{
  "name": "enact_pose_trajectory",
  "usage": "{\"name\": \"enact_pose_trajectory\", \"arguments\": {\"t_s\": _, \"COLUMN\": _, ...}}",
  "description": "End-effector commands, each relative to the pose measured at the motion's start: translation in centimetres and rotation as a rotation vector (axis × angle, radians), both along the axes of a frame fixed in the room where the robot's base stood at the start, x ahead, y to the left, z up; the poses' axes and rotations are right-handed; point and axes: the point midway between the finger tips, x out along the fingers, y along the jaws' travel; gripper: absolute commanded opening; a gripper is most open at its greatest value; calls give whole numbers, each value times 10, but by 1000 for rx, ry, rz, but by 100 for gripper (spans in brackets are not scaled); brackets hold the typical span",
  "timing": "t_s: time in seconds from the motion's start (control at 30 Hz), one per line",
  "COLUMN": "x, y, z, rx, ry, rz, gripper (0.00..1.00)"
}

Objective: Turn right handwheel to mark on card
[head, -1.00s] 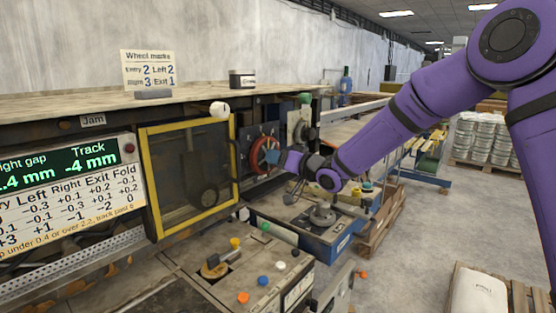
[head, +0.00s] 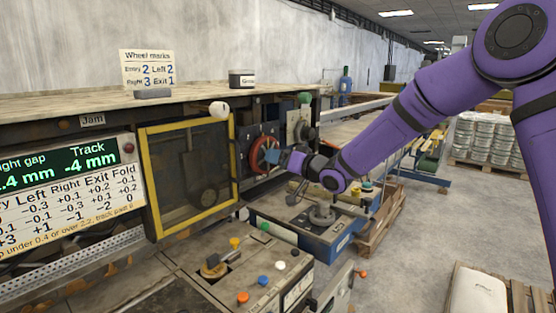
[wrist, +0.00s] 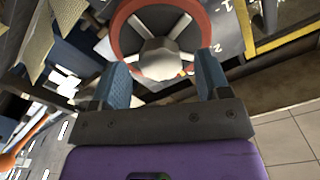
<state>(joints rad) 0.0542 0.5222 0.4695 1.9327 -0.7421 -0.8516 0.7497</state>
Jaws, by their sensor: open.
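The red-rimmed handwheel (head: 262,155) sits on the machine's front, right of the yellow-framed window. In the wrist view the handwheel (wrist: 205,22) shows a red rim, grey spokes and a pale hub, with numbers 1 and 2 on the dark plate beside it. My gripper (wrist: 163,75) is open, its two blue fingers on either side of the hub in that view; I cannot tell whether they touch it. In the head view my gripper (head: 282,158) is at the wheel's right side. The card (head: 147,68) reads Entry 2, Left 2, Right 3, Exit 1.
The yellow-framed window (head: 187,177) and a white knob (head: 219,109) are left of the wheel. A green display (head: 70,162) shows gap and track values. A blue bench unit (head: 318,225) stands below my arm.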

Motion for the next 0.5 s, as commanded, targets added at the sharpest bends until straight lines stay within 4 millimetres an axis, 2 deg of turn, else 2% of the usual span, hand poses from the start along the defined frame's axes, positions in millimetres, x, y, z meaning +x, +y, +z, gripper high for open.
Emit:
{"name": "enact_pose_trajectory", "arguments": {"t_s": 0.3, "x": -35, "y": -47, "z": 0, "rx": -3, "ry": 1, "rz": -3, "gripper": 70}}
{"name": "enact_pose_trajectory", "arguments": {"t_s": 0.5, "x": -53, "y": -69, "z": -1, "rx": -2, "ry": 2, "rz": -2, "gripper": 70}}
